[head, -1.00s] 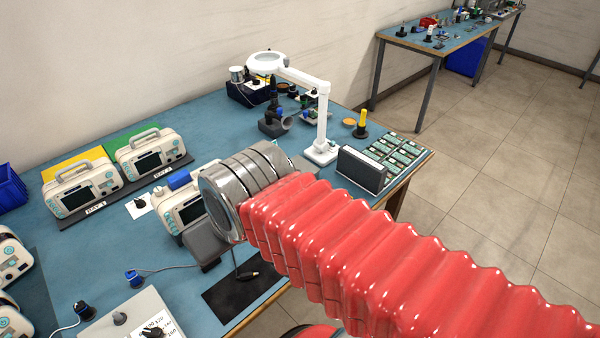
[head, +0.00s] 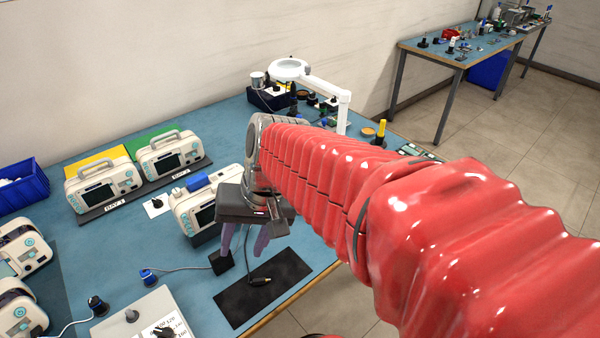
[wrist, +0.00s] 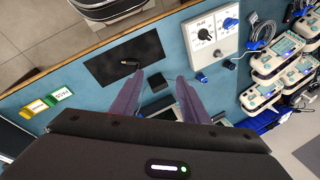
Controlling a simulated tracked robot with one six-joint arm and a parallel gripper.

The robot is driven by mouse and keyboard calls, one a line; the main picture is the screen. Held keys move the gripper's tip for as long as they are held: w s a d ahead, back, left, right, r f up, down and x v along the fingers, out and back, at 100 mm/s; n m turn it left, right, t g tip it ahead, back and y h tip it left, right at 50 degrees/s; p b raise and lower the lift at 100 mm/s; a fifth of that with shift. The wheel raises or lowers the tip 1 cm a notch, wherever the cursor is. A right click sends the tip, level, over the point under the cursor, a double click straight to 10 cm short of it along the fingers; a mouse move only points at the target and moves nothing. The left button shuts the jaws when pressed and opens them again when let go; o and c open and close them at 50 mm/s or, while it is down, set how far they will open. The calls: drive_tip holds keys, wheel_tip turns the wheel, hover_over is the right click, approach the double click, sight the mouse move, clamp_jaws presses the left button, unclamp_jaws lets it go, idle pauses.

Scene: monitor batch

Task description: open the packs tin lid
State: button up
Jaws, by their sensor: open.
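I cannot pick out a tin marked packs or its lid in any view; my red-sleeved arm hides part of the bench. My gripper (head: 242,251) points down over the bench with two purple fingers apart and nothing between them. In the wrist view, my gripper (wrist: 160,76) is open, its fingertips near a small black block (wrist: 154,82) and the black mat (wrist: 105,68). In the head view, the black block (head: 221,262) is just below the fingers, and the mat (head: 250,303) lies at the front edge. A cream monitor (head: 204,215) stands behind the gripper.
Two monitors (head: 103,188) (head: 170,160) stand at the back left, near a blue bin (head: 22,186). A grey dial box (head: 130,318) is at the front left. A white magnifier lamp (head: 290,69) rises behind my arm.

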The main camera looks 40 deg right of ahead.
drive_tip(key=w+d+f+m+t+y, duration=0.35)
drive_tip(key=w+d+m, duration=0.25)
drive_tip(key=d+m, duration=0.25)
drive_tip(key=w+d+f+m+t+y, duration=0.2)
drive_tip(key=w+d+f+m+y, duration=0.4)
drive_tip(key=d, duration=0.3)
drive_tip(key=s+d+f+m+t+h, duration=0.1)
drive_tip(key=d+f+m+t+h, duration=0.1)
drive_tip(key=d, duration=0.5)
drive_tip(key=s+d+f+m+t+h, duration=0.2)
drive_tip(key=d+f+m+t, duration=0.2)
drive_tip(key=d+m, duration=0.2)
drive_tip(key=s+d+f+m+t+h, duration=0.1)
drive_tip(key=d+f+m+t+h, duration=0.2)
drive_tip(key=d, duration=0.6)
drive_tip(key=shift+s+d+f+m+t, duration=0.25)
drive_tip(key=shift+s+m, duration=0.15)
drive_tip(key=shift+m, duration=0.45)
drive_tip(key=shift+w+a, duration=0.1)
drive_tip(key=x, duration=1.3)
drive_tip(key=shift+w+a, duration=0.1)
drive_tip(key=shift+w, duration=0.2)
drive_tip(key=shift+c, duration=0.3)
